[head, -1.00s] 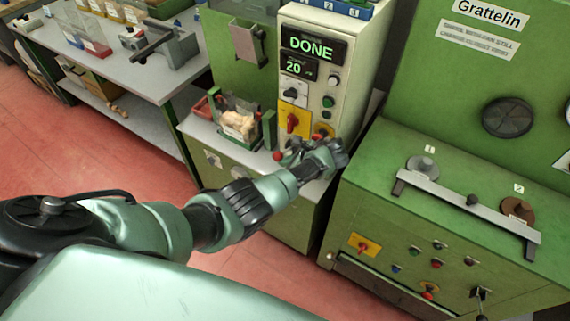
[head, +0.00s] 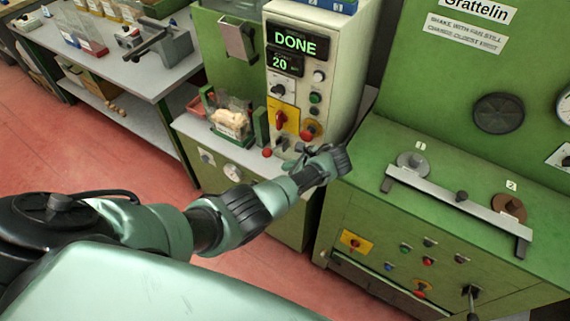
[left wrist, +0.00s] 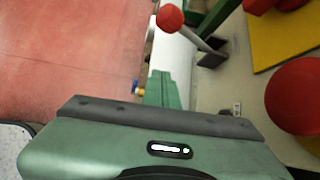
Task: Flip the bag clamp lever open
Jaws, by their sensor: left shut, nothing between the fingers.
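The bag clamp lever is a rod with a red ball knob (head: 267,153), at the front of the shelf beside the bag holder. In the left wrist view its red ball (left wrist: 170,18) is at the top, with a pale rod running down right to a dark bracket. A clear bag of corks (head: 231,120) stands in the green holder to its left. My left gripper (head: 302,157) is shut and empty, just right of the knob and apart from it. Its fingertips are small and hard to make out. My right gripper is not in view.
The control box (head: 310,75) reads DONE and 20, with a yellow-plated red switch (head: 281,118) and a red button (head: 309,131) close above my gripper. A green cabinet (head: 440,180) stands to the right. The red floor (head: 100,150) is open at left.

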